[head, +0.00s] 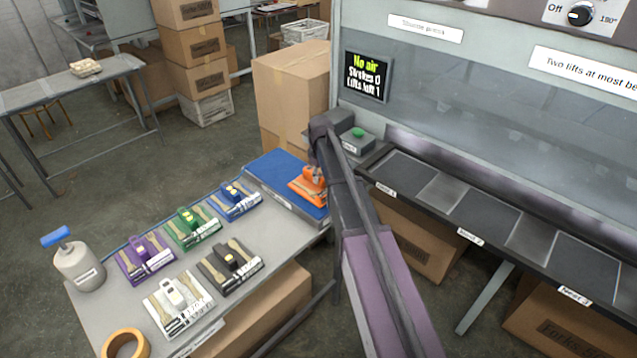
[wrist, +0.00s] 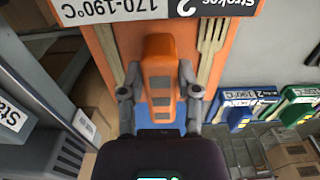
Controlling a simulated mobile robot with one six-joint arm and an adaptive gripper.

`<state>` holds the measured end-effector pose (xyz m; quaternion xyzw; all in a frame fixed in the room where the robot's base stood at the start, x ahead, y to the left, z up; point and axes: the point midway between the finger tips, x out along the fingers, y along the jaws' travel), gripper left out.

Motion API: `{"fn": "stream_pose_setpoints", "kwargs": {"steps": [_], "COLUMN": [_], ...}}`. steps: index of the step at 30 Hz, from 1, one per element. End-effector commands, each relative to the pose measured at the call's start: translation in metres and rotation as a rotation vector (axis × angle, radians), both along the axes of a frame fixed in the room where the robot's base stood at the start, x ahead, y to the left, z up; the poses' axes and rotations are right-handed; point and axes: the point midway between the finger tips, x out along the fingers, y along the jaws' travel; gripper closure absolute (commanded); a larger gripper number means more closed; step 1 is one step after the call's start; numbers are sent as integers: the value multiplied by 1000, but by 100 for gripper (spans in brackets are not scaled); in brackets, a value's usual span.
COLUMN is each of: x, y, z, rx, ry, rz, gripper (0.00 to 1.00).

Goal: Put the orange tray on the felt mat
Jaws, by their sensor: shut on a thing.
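The orange tray (head: 303,192) shows at the right part of the blue felt mat (head: 268,170) in the head view, partly hidden by my arm. My gripper (head: 314,172) is over it. In the wrist view my gripper (wrist: 160,90) has its two fingers closed on the orange tray's raised block (wrist: 160,60). Wooden cutlery and an upside-down label reading "Strokes 2" and "170-190°C" lie on the tray (wrist: 105,45). Blue shows just below the block. I cannot tell whether the tray touches the mat or hangs just above it.
Purple (head: 147,262), green (head: 193,229), blue (head: 236,201), white (head: 178,303) and black (head: 231,266) trays stand on the grey table, left of the mat. A tape roll (head: 125,345) and a canister (head: 78,267) are nearby. The press bed (head: 480,215) is at the right.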

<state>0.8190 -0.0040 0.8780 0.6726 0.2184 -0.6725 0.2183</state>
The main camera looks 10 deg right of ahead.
Motion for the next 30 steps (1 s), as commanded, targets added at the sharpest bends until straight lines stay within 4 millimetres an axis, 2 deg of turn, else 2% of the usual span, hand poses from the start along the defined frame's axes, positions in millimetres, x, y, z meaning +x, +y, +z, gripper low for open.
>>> {"fn": "stream_pose_setpoints", "kwargs": {"steps": [3, 15, 30], "x": [13, 11, 11], "y": [0, 0, 0], "z": [-1, -34, -37], "rx": [0, 0, 0], "ry": [0, 0, 0], "rz": [0, 0, -1], "gripper": [100, 100, 100]}}
